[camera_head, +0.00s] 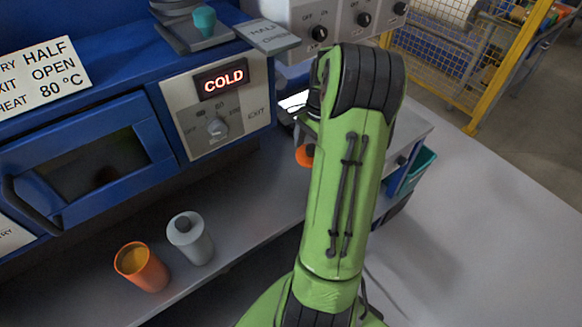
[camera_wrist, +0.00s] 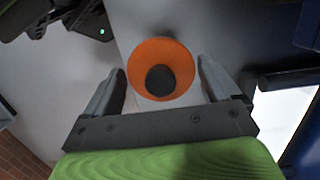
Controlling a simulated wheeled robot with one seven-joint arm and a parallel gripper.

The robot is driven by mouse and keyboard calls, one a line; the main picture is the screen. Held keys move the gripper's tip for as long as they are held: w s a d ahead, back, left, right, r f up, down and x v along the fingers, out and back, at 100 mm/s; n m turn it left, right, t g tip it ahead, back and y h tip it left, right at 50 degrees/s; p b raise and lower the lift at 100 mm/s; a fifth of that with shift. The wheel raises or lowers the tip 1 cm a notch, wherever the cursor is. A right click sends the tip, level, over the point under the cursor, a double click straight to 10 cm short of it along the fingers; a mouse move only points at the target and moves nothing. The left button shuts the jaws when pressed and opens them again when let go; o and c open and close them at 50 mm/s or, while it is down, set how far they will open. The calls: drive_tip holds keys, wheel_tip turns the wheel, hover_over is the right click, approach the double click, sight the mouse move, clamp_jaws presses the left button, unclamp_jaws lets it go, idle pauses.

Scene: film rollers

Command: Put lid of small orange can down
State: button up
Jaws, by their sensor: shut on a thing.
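The small orange can (camera_head: 142,267) stands upright and open on the grey bench ledge, with a yellowish inside. Its orange lid (camera_wrist: 160,55) with a dark round knob sits between the fingers of my gripper (camera_wrist: 161,74) in the wrist view. My gripper is shut on the lid. In the head view the lid (camera_head: 305,155) shows as a small orange patch at the left edge of my green arm, right of the can and farther back. The arm hides most of my gripper there. The gap under the lid cannot be judged.
A grey can (camera_head: 190,238) with its lid on stands right beside the orange can. The blue machine (camera_head: 85,130) with a control panel reading COLD (camera_head: 222,80) rises behind. A teal bin (camera_head: 412,172) is right of my arm. The ledge right of the grey can looks clear.

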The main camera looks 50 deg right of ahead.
sight(308, 181)
drive_tip(key=f+b, duration=0.1)
drive_tip(key=f, duration=0.2)
drive_tip(key=f+b, duration=0.1)
drive_tip(key=f, duration=0.2)
drive_tip(key=f+b, duration=0.1)
drive_tip(key=f, duration=0.3)
drive_tip(key=shift+s, duration=0.25)
drive_tip(key=shift+r, duration=0.15)
drive_tip(key=o, duration=0.8)
drive_tip(key=shift+f, duration=0.2)
drive_tip(key=shift+c, duration=0.2)
drive_tip(key=r+p, duration=0.1)
drive_tip(key=r, duration=0.3)
drive_tip(key=d+r+p, duration=0.1)
drive_tip(key=r, duration=0.3)
drive_tip(key=r+p, duration=0.1)
drive_tip(key=r, duration=0.3)
drive_tip(key=shift+s+d+r+p, duration=0.2)
drive_tip(key=shift+d+p, duration=0.1)
drive_tip(key=shift+d, duration=0.1)
drive_tip(key=shift+f, duration=0.1)
